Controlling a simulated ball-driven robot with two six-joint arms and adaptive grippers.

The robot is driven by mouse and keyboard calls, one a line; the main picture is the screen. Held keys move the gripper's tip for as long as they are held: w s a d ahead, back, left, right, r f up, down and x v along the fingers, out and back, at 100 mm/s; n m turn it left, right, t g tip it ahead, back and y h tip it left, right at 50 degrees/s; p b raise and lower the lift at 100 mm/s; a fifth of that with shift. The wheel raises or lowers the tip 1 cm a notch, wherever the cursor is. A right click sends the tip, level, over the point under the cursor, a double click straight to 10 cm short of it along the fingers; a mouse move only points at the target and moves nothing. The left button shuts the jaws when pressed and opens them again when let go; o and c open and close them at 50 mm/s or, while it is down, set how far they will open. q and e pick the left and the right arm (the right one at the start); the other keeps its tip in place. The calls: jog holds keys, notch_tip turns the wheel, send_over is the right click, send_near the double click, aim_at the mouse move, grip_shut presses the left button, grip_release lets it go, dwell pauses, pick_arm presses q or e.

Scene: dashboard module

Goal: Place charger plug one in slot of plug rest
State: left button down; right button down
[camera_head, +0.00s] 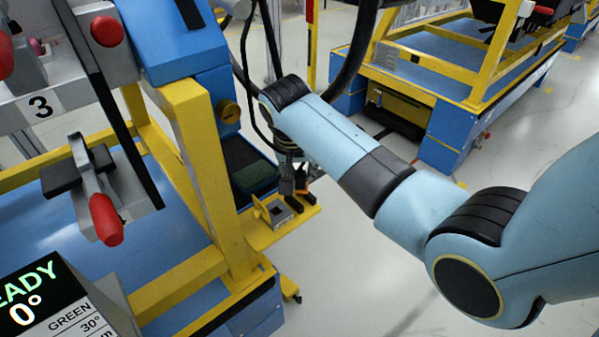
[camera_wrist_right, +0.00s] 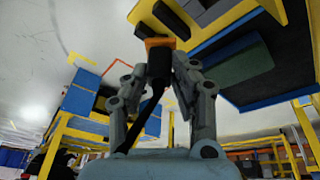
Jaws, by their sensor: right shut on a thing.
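My right gripper (camera_head: 296,180) is small in the head view, at the end of the light blue arm, just above the yellow plug rest (camera_head: 262,238). In the right wrist view the gripper (camera_wrist_right: 160,68) is shut on a black charger plug with an orange collar (camera_wrist_right: 160,43). The plug also shows in the head view (camera_head: 302,186). A black cable runs back from it between the fingers. The plug rest (camera_wrist_right: 137,13) lies beyond the plug in the wrist view. I cannot tell whether the plug touches it. My left gripper is not in view.
A grey metal block (camera_head: 279,213) sits on the yellow rest. A dark tray (camera_head: 250,168) is beside it on the blue-and-yellow station. A yellow post (camera_head: 205,170) stands to the left. Grey floor is open to the right, below my arm.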

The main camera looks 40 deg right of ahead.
jog(key=shift+f, duration=0.55)
jog(key=c, duration=1.1)
grip_release()
jog(key=shift+r, duration=0.35)
jog(key=p+v, duration=0.4)
jog(key=v, duration=0.8)
jog(key=s+f+n, duration=0.2)
jog(key=s+f, duration=0.4)
jog(key=f, duration=0.4)
jog(key=s+f+n+g+y, duration=0.1)
jog(key=s+f+n, duration=0.1)
jog(key=s+f, duration=0.6)
jog(key=s+f+n, duration=0.2)
jog(key=s+f, duration=0.3)
jog(key=f, duration=0.6)
jog(key=s+d+f+n, duration=0.1)
jog(key=s+f, duration=0.2)
jog(key=s, duration=0.6)
jog(key=s+d+f, duration=0.1)
jog(key=s+f, duration=0.2)
jog(key=s, duration=0.6)
jog(key=s+d+f+n+y, duration=0.1)
jog(key=s+f, duration=0.2)
jog(key=s, duration=0.6)
jog(key=shift+d+f+n, duration=0.2)
jog(key=shift+f+n, duration=0.05)
jog(key=shift+n, duration=0.05)
